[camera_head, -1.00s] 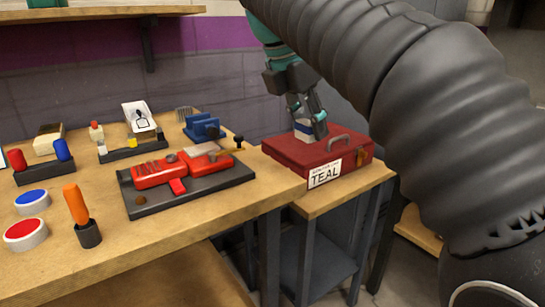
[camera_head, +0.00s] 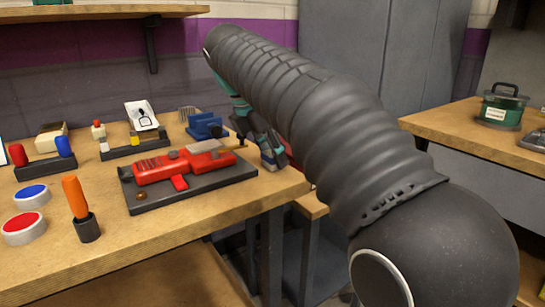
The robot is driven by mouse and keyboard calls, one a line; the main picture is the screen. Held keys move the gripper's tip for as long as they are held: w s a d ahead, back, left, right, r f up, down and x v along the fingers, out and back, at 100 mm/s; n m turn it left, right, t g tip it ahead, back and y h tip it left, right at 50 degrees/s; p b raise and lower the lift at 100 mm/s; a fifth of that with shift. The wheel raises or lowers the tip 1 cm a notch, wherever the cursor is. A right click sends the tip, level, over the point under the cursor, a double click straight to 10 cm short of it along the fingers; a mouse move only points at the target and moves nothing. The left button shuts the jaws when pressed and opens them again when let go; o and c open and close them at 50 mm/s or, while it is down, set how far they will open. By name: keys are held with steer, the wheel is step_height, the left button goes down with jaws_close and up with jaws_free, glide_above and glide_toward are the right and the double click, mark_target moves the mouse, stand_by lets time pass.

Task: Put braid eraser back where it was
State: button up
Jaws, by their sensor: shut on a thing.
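My gripper (camera_head: 272,158) is at the right edge of the wooden workbench, low and angled downward, partly behind my dark ribbed arm. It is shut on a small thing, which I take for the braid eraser. The fingers and arm hide nearly all of it, so its shape and tilt cannot be told. The red toolbox (camera_head: 308,178) behind my arm is almost wholly hidden; only a sliver of red shows.
Close by are a blue vise (camera_head: 205,126), an orange-handled tool (camera_head: 74,198), coloured buttons and small racks.

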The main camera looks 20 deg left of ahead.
steer(key=shift+f, duration=0.1)
steer(key=o, duration=1.2)
steer(key=p+v, duration=0.5)
steer(key=v, duration=0.7)
steer(key=shift+w+d, duration=0.1)
